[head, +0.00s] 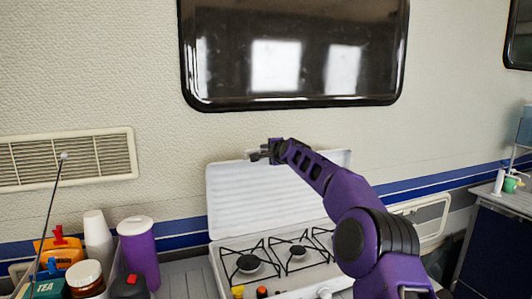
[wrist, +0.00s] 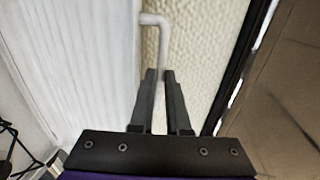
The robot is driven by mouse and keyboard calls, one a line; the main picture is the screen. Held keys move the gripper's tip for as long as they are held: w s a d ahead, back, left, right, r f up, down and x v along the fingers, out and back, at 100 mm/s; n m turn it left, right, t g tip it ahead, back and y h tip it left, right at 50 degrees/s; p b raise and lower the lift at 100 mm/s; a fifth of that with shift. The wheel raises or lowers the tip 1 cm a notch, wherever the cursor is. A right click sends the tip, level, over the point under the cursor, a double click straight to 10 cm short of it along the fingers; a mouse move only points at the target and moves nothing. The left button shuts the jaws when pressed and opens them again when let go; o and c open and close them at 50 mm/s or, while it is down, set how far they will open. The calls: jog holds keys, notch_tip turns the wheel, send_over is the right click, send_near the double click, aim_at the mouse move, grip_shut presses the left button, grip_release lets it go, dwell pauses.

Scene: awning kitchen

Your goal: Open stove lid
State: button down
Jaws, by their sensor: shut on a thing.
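The white ribbed stove lid (head: 260,200) stands raised, close to upright, behind the burners of the white stove (head: 225,285). It also fills the left of the wrist view (wrist: 85,60). My gripper (head: 256,154) is at the lid's top edge. In the wrist view, my gripper (wrist: 160,73) has its two dark fingers on either side of a thin white bent rod (wrist: 163,45) next to the lid and is shut on it. The rod's join to the lid is not clear. My arm hides part of the lid's right side and the stove's right side.
A purple cup (head: 138,255), white cups (head: 96,238) and a jar (head: 86,278) stand left of the stove. The textured wall with a vent (head: 70,160) and dark window (head: 290,55) is close behind the lid.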

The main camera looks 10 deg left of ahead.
jog(key=shift+r, duration=0.8)
jog(key=c, duration=1)
grip_release()
jog(key=shift+s+d+r, duration=0.1)
jog(key=shift+o, duration=0.5)
jog(key=shift+f, duration=0.2)
jog(key=shift+f, duration=0.2)
jog(key=shift+s+d, duration=0.1)
jog(key=b+v, duration=0.7)
jog(key=v, duration=1)
jog(key=shift+s+d+f, duration=0.1)
jog(key=shift+s, duration=0.05)
